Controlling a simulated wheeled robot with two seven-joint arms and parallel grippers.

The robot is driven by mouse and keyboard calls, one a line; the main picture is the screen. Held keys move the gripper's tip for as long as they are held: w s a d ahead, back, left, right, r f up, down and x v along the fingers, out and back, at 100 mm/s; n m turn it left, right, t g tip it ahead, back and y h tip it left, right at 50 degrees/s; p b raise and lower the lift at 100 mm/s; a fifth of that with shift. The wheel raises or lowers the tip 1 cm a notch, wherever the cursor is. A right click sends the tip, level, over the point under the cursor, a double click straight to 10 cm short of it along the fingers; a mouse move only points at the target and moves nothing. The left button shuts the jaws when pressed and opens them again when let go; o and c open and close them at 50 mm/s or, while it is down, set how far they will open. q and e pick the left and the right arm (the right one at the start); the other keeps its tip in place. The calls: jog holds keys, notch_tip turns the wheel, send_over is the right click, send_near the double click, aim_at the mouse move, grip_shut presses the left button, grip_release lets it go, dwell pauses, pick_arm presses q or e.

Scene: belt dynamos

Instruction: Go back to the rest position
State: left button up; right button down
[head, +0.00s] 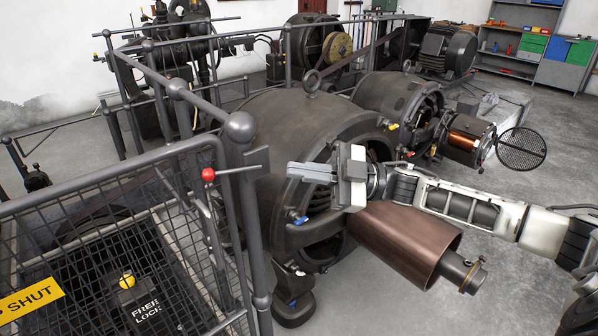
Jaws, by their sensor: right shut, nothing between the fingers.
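My right gripper (310,172) comes in on the white and black arm from the right. Its fingers point left, are closed together and hold nothing. It is in front of the large dark dynamo housing (290,120), above a brown cylinder with a shaft (405,240). I cannot tell whether the gripper touches the housing. My left gripper does not show.
A grey railing (240,130) with mesh panels stands at the left. A red-knobbed lever (208,174) sticks out beside it. A second dynamo (400,100) with a copper-wound part (468,137) and a round mesh cover (521,149) lies behind. Floor is clear at the right.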

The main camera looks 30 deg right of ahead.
jog(key=a+f+m+t+h, duration=0.45)
jog(key=a+f+m, duration=0.2)
jog(key=f, duration=0.35)
jog(key=s+a+f+m+g+h, duration=0.2)
jog(key=s+f+m+h, duration=0.3)
jog(key=s+f, duration=0.3)
jog(key=s+a+f+m+g+h, duration=0.1)
jog(key=s+a+f+m+h, duration=0.3)
jog(key=s+f, duration=0.4)
notch_tip(320, 180, down, 4)
jog(key=shift+s+f+m+g+h, duration=0.2)
jog(key=shift+s+m+g+h, duration=0.15)
jog(key=shift+m+h, duration=0.55)
